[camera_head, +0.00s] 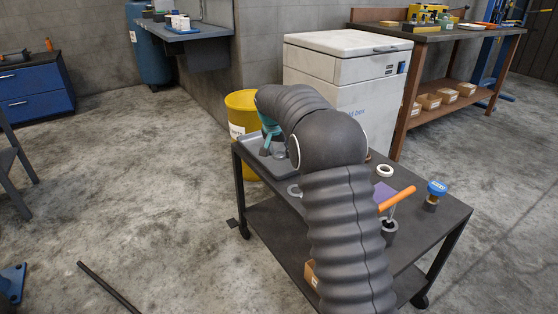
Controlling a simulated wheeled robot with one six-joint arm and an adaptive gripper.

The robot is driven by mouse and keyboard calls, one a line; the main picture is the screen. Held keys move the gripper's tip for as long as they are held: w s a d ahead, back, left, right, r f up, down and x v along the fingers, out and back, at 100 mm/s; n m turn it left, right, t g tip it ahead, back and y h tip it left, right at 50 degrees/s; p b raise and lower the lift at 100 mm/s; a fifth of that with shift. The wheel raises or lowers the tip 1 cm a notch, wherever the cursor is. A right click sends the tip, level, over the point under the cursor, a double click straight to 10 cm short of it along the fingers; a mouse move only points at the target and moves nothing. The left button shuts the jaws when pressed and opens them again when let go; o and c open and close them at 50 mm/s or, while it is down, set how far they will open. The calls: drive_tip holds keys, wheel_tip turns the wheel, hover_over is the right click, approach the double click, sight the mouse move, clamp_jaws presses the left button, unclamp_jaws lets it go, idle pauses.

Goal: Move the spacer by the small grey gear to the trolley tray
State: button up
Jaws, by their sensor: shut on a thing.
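My gripper (267,137), teal with dark fingers, points down over the grey trolley tray (250,143) at the trolley's far left end. It is shut on a small part, taken to be the spacer, which is too small and too covered to make out clearly. A small grey round part (279,153) shows beside the fingers, at or over the tray. A grey ring (294,190) lies on the trolley top, partly behind my arm. I cannot make out the small grey gear for sure; my arm hides much of the trolley's middle.
The dark trolley (447,215) also bears a white ring (385,171), a purple piece (384,191), an orange-handled tool (398,200) in a grey holder and a blue-topped part (436,190). A yellow bin (240,108) and a white cabinet (335,75) stand close behind. Floor at left is mostly clear.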

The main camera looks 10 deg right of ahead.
sight(280, 166)
drive_tip(key=shift+f, duration=1.95)
drive_tip(key=shift+f, duration=0.1)
drive_tip(key=o, duration=1.2)
